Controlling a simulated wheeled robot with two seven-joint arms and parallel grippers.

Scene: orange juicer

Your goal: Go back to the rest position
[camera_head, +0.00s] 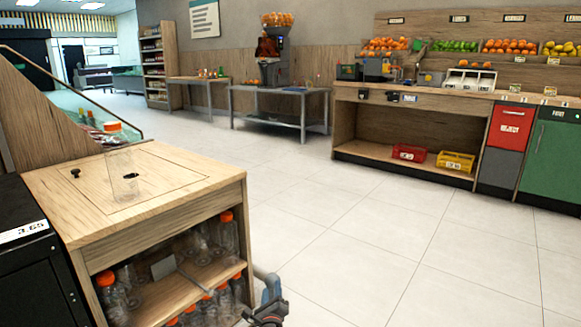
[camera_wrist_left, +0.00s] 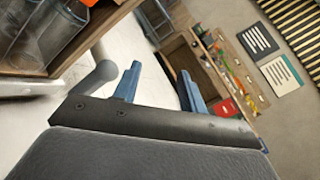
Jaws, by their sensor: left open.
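My left gripper (camera_head: 270,300) shows at the bottom of the head view, just right of the wooden cabinet's front corner. In the left wrist view its two blue fingers (camera_wrist_left: 158,88) stand apart with nothing between them. A clear bottle with an orange cap (camera_head: 122,170) stands upright on the cabinet top, apart from the gripper. My right gripper is in neither view.
The wooden cabinet (camera_head: 205,178) holds several orange-capped bottles on its open shelves, close to my left gripper. A juicer (camera_head: 273,50) stands on a metal table (camera_head: 290,92) at the back. A fruit counter (camera_head: 410,98) stands at right. The tiled floor between is clear.

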